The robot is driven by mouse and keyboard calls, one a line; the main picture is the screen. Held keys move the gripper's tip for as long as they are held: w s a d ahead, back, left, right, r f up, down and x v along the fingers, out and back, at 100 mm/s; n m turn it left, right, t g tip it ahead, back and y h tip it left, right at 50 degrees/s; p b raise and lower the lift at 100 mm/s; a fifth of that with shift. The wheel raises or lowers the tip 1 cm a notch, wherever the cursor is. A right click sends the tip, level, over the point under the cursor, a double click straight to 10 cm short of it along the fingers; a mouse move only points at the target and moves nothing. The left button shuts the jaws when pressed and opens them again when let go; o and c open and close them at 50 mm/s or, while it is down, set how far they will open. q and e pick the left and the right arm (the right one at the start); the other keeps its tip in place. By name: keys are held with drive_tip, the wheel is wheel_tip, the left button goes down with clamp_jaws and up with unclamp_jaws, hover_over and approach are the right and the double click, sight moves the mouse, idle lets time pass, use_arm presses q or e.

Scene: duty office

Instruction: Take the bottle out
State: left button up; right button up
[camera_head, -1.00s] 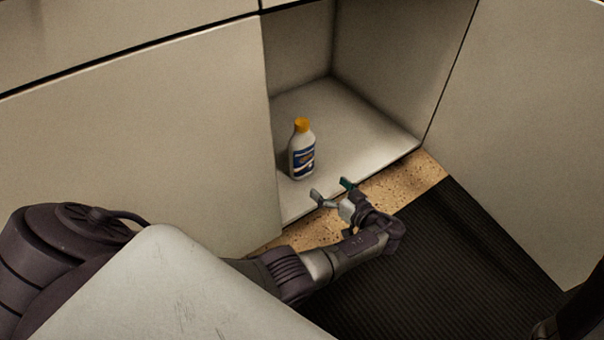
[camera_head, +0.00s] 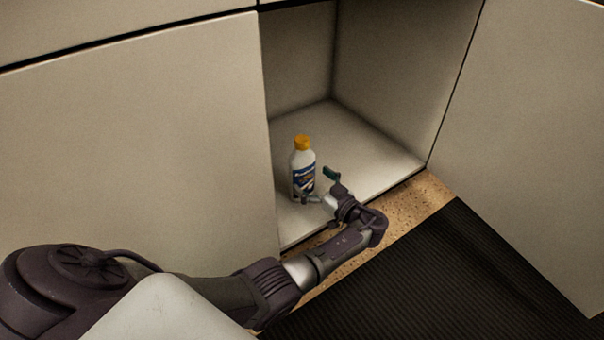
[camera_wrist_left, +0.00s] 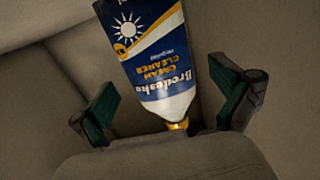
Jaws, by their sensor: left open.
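A white bottle with a blue label and yellow cap (camera_head: 303,166) stands upright on the cabinet floor, near the left side of the opening. My left gripper (camera_head: 319,186) is open at the front of the compartment, just in front of and to the right of the bottle. In the left wrist view, the bottle (camera_wrist_left: 155,50) appears upside down, its label reading cream cleaner. The green-padded fingers of the left gripper (camera_wrist_left: 168,108) are spread to either side of its cap end, with gaps visible. My right gripper does not show.
The open cabinet compartment (camera_head: 375,150) holds only the bottle in view. A closed panel (camera_head: 130,130) borders it on the left and an open door (camera_head: 530,140) stands on the right. A black ribbed mat (camera_head: 430,285) lies on the speckled floor in front.

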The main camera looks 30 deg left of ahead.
sight(308, 175)
use_arm(q)
drive_tip(key=x, duration=0.1)
drive_tip(key=b+x, duration=0.1)
drive_tip(key=x, duration=0.2)
drive_tip(key=shift+w+f+b, duration=0.1)
drive_tip(key=shift+f+b, duration=0.15)
drive_tip(key=shift+b, duration=0.15)
drive_tip(key=shift+w+a, duration=0.1)
drive_tip(key=shift+a, duration=0.1)
drive_tip(key=shift+r, duration=0.1)
drive_tip(key=c, duration=1.6)
drive_tip(key=shift+r, duration=0.1)
drive_tip(key=shift+c, duration=0.5)
